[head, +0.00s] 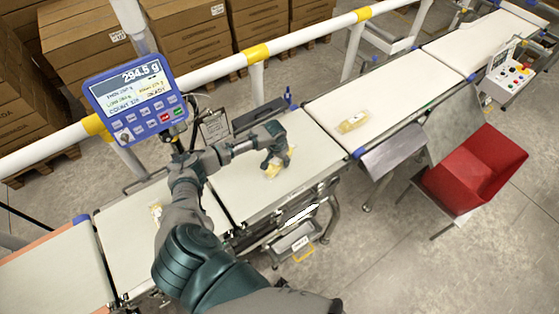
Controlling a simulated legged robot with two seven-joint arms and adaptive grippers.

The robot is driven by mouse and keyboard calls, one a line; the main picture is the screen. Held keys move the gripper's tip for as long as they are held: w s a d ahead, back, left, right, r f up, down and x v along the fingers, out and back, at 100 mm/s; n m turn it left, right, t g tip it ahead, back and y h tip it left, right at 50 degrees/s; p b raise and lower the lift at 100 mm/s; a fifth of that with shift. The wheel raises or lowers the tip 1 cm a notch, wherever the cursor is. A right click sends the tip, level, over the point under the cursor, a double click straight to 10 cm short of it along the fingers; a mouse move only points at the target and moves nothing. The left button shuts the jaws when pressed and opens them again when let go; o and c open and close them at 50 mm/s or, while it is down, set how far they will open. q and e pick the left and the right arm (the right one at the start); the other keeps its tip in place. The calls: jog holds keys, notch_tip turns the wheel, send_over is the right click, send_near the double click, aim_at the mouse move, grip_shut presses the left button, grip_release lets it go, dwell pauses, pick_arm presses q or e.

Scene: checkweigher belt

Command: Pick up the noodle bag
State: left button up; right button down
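A small yellow and clear noodle bag (272,171) lies on the pale belt in the middle of the head view. My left gripper (274,163) is over it with its fingers pointing down, and it hides part of the bag. Yellow shows on both sides of the fingers. I cannot tell whether the fingers are closed on the bag or still apart around it. The bag looks at belt level. My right gripper is not in view.
A second similar bag (353,121) lies on the belt to the right, and another (156,211) is partly hidden behind my arm. A display (136,97) reading 294.5 g stands at left.

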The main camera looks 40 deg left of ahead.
pick_arm(q)
jog(key=c, duration=0.6)
jog(key=shift+r, duration=0.1)
jog(key=shift+r, duration=0.6)
notch_tip(320, 180, up, 2)
jog(key=shift+s+r, duration=0.1)
jog(key=s+d, duration=0.3)
jog(key=s, duration=0.1)
jog(key=s+d+r, duration=0.1)
jog(key=s+d, duration=0.1)
jog(key=s, duration=0.2)
jog(key=s+d+b, duration=0.1)
jog(key=s+d, duration=0.2)
jog(key=s, duration=0.2)
jog(key=shift+s+d+r, duration=0.1)
jog(key=shift+d+r, duration=0.15)
jog(key=shift+d, duration=0.1)
